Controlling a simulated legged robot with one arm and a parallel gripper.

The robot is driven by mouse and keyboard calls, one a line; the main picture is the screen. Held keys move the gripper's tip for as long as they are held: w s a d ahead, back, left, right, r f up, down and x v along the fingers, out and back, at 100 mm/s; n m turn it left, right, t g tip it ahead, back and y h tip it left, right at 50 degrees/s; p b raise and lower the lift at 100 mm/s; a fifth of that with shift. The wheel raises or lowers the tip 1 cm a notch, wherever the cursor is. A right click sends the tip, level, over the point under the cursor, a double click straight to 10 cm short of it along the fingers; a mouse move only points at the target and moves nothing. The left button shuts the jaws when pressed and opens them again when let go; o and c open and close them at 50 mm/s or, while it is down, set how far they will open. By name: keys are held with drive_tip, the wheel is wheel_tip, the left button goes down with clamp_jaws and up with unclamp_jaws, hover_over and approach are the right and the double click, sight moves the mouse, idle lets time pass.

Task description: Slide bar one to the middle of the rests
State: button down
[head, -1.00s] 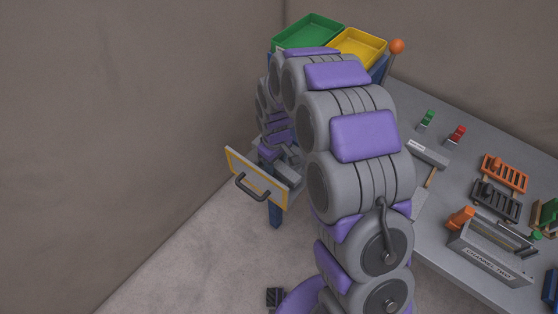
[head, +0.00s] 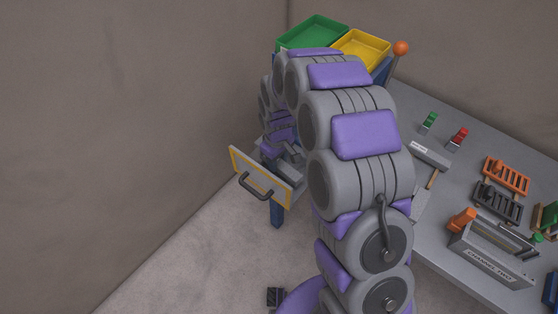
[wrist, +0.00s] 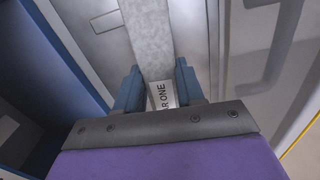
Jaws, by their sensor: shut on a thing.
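Bar one (wrist: 149,35) is a grey, speckled bar with a white label (wrist: 163,95) that reads "R ONE" in the part I can see. In the wrist view it runs up from between the two blue fingers of my gripper (wrist: 158,88). The fingers are shut on it at the label end. The rests cannot be made out clearly; a pale metal surface with a slot lies beneath the bar. In the head view my arm hides the bar, and its far end reaches to the open drawer (head: 261,178).
The drawer front has a yellow edge and a dark handle (head: 256,189). A green tray (head: 312,32) and a yellow tray (head: 361,47) stand behind my arm. The grey bench (head: 440,225) at right holds a hammer (head: 430,155), racks and a channel unit (head: 490,258). Floor at left is clear.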

drive_tip(key=shift+w, duration=0.65)
drive_tip(key=shift+w+a+f+p, duration=0.1)
drive_tip(key=shift+w+a+p, duration=0.2)
drive_tip(key=shift+w+p, duration=0.1)
drive_tip(key=c, duration=0.6)
unclamp_jaws()
drive_tip(key=shift+w+a, duration=0.1)
wheel_tip(320, 180, up, 17)
drive_tip(key=p, duration=0.2)
